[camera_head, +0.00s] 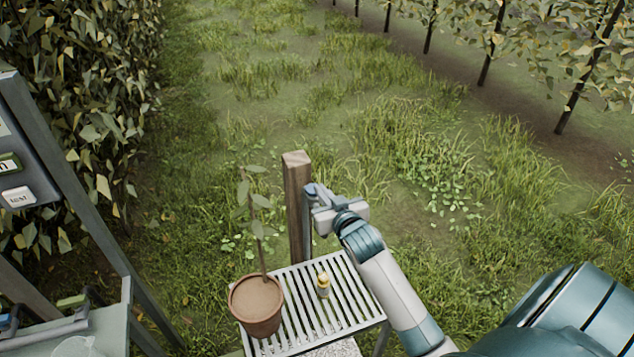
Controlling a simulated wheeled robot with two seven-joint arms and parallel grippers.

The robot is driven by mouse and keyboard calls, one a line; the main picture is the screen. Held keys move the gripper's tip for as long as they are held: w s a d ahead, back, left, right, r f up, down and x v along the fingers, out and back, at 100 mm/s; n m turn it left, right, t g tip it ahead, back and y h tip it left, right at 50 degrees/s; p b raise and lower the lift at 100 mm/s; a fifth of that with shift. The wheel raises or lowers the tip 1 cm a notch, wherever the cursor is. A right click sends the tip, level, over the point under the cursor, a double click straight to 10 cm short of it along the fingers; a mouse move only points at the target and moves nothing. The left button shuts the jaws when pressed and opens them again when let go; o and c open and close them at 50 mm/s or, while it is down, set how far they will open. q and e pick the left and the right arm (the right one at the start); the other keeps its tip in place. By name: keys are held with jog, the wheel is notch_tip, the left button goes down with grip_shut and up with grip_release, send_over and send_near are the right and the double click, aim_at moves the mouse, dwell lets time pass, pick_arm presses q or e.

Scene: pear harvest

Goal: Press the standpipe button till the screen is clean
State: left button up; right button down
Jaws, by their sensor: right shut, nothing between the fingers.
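My right gripper (312,196) is shut and empty beside the upper part of a square wooden post (297,205), on its right side. I cannot tell whether its fingertips touch the post. No button shows clearly on the post; the gripper hides part of that side. A slatted metal stand (352,312) is in front of the post. On it is a small yellow-topped object (323,284), perhaps a nozzle. I cannot make out the screen's surface or any dirt on it. My left gripper is out of view.
A potted seedling (256,303) stands on the left of the slatted stand. At the left edge is a grey panel (40,150) with a small display and a white button (18,197). A bench (105,330) with green- and blue-handled tools is lower left. Open grass lies behind.

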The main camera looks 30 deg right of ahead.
jog(key=v, duration=0.5)
jog(key=shift+r+b, duration=0.1)
jog(key=shift+b, duration=0.2)
dwell(0.4)
